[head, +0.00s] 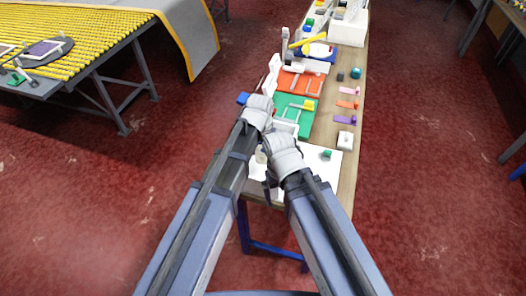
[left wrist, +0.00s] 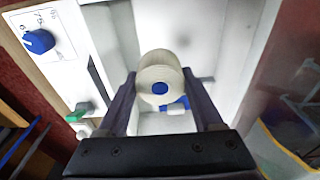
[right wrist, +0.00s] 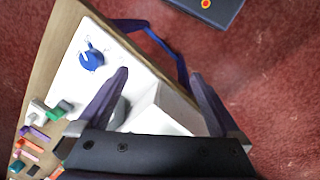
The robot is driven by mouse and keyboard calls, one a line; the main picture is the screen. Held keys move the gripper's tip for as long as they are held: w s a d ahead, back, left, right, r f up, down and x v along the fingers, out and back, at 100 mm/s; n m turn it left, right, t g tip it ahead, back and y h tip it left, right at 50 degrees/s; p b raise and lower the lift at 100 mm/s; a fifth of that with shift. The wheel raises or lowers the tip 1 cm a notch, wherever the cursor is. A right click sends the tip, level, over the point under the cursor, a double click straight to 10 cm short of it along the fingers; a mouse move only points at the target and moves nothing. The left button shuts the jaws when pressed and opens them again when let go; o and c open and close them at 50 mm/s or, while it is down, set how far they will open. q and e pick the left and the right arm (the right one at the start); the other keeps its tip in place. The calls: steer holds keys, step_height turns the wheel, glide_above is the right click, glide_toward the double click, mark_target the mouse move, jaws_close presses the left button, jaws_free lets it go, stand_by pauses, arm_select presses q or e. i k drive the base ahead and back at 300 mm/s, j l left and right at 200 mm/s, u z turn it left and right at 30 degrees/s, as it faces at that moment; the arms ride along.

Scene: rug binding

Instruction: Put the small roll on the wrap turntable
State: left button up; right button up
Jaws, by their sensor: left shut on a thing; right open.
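The small roll (left wrist: 159,80) is white with a blue core. In the left wrist view it sits between the fingers of my left gripper (left wrist: 158,84), which is shut on it. A white machine (left wrist: 90,30) with a blue dial (left wrist: 39,41) and a green button (left wrist: 79,111) lies beyond the roll. My right gripper (right wrist: 159,75) is open and empty over the edge of the white machine, which also shows in the right wrist view (right wrist: 125,65). In the head view my arms hide much of this area, and I cannot clearly make out the wrap turntable.
The long bench holds a green board (head: 290,120), an orange board (head: 297,85) and several small coloured pieces along its right side, including a teal ball (head: 356,73). A yellow roller table (head: 70,50) stands at the far left. Open red floor lies on both sides.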

mark_target(318, 50)
steer(key=z, duration=1.25)
steer(key=i+l+z, duration=0.1)
steer(key=l, duration=0.25)
steer(key=l+z, duration=0.1)
steer(key=l, duration=0.25)
steer(key=i+l+z, duration=0.15)
steer(key=l, duration=0.15)
steer(key=i+l, duration=1)
steer(key=i+u, duration=0.4)
steer(key=i, duration=0.35)
steer(key=i+l+u, duration=0.2)
steer(key=i+u, duration=0.25)
steer(key=i, duration=0.3)
steer(key=i+j+u, duration=0.1)
steer(key=i+u, duration=0.3)
steer(key=i+l+u, duration=0.1)
steer(key=i+u, duration=0.3)
steer(key=i, duration=0.25)
steer(key=i+l+u, duration=0.2)
steer(key=i+u, duration=0.2)
steer(key=i+l+u, duration=0.1)
steer(key=i+u, duration=0.3)
steer(key=i, duration=0.15)
steer(key=i+l+u, duration=0.25)
steer(key=i+u, duration=0.15)
steer(key=i, duration=0.15)
